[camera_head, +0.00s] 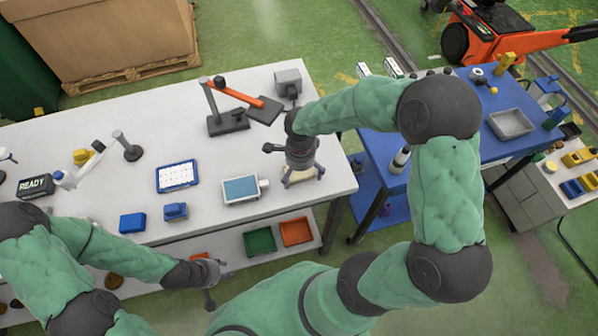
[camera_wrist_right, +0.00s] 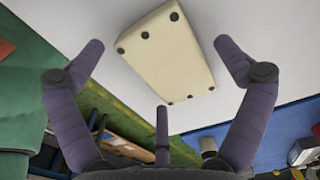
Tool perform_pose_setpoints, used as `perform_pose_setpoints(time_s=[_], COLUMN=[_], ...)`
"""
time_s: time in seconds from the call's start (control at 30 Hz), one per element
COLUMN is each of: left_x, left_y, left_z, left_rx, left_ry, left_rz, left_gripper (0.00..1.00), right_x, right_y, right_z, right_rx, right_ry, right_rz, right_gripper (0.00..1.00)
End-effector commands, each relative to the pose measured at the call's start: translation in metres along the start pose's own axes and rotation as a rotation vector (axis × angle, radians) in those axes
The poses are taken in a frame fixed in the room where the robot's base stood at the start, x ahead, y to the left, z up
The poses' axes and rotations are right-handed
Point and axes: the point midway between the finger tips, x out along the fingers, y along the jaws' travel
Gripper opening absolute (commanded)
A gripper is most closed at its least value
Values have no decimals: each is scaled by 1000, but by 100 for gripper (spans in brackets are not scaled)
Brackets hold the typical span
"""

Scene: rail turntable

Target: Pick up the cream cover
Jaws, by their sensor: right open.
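The cream cover (camera_wrist_right: 168,58) is a flat cream block with dark round dots along its edges, lying on the white table near its right end. In the head view the cover (camera_head: 299,178) is mostly hidden under my right gripper (camera_head: 303,172). My right gripper is open above it. In the right wrist view the gripper's purple fingers (camera_wrist_right: 155,55) stand apart on both sides of the cover, which lies ahead between them, and nothing is held. My left gripper (camera_head: 214,283) is in front of the table's front edge, low in the head view; its fingers are too small to read.
The white table (camera_head: 215,110) also bears a blue-screen device (camera_head: 241,189), a blue-framed pad (camera_head: 177,176), blue blocks (camera_head: 132,222) and a lamp-like stand with an orange arm (camera_head: 228,120). Green (camera_head: 260,241) and orange (camera_head: 296,231) bins sit below. A blue table (camera_head: 465,115) stands right.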

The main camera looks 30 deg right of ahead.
Motion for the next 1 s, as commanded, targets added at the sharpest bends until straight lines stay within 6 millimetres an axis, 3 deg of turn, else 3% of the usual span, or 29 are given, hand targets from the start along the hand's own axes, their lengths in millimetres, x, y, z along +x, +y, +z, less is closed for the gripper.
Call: perform_pose_setpoints(time_s=[0.07, 0.2, 0.27, 0.3, 0.67, 1.0], left_x=[0, 0, 0, 0, -1, -10], left_y=[0, 0, 0, 0, 0, 4], left_z=[0, 0, 0, 0, 0, 0], left_rx=[0, 0, 0, 0, 0, 0], left_ry=[0, 0, 0, 0, 0, 0], left_rz=[0, 0, 0, 0, 0, 0], left_gripper=[40, 40, 40, 40, 40, 40], right_x=[0, -1, -1, 0, -4, -41], right_y=[0, 0, 0, 0, 0, 3], right_z=[0, 0, 0, 0, 0, 4], right_rx=[0, 0, 0, 0, 0, -1], right_ry=[0, 0, 0, 0, 0, 1], right_rz=[0, -1, 0, 0, -2, -5], right_gripper=[94, 55, 38, 34, 34, 34])
